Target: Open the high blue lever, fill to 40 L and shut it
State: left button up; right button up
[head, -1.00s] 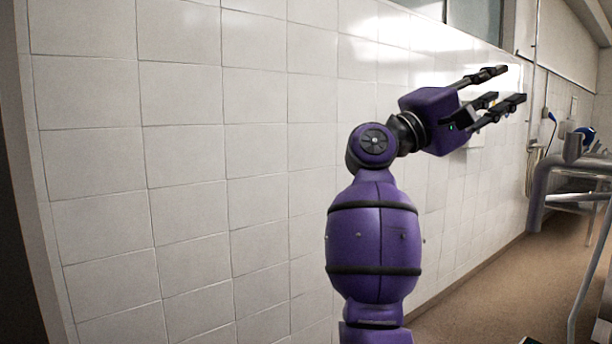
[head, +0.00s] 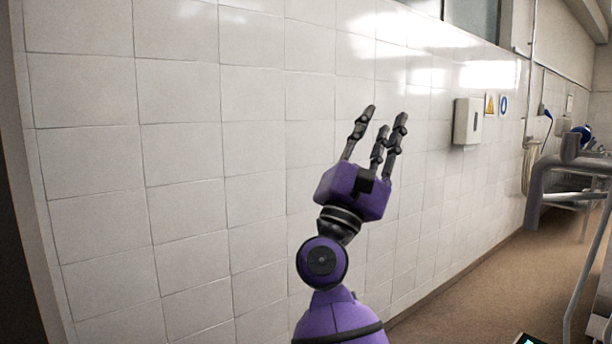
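Small blue parts show far off at the right: one (head: 548,114) by the wall and one (head: 584,131) above the grey pipes. They are too small to tell whether either is the high blue lever. My gripper is well to the left of both and touches nothing. A dark display (head: 529,340) with green marks is cut off by the bottom edge, and I cannot read it.
The white tiled wall (head: 180,150) runs along the left and back. A white wall box (head: 467,121) hangs on it, beside a yellow sign (head: 490,105) and a blue round sign (head: 504,105). Grey metal pipes (head: 545,180) stand at the right. The brown floor (head: 490,285) between is clear.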

jog(key=s+a+f+n+t+y, duration=0.1)
jog(key=a+f+n+t+y, duration=0.1)
jog(key=a+f+n+y, duration=0.2)
jog(key=s+a+f+n+t+y, duration=0.2)
jog(key=a+f+n+y, duration=0.1)
jog(key=a+n+y, duration=0.4)
jog(key=n+y, duration=0.3)
jog(key=y, duration=0.1)
jog(key=shift+s+a+f+t+y, duration=0.3)
jog(key=shift+f+t, duration=0.05)
jog(key=shift+t, duration=0.05)
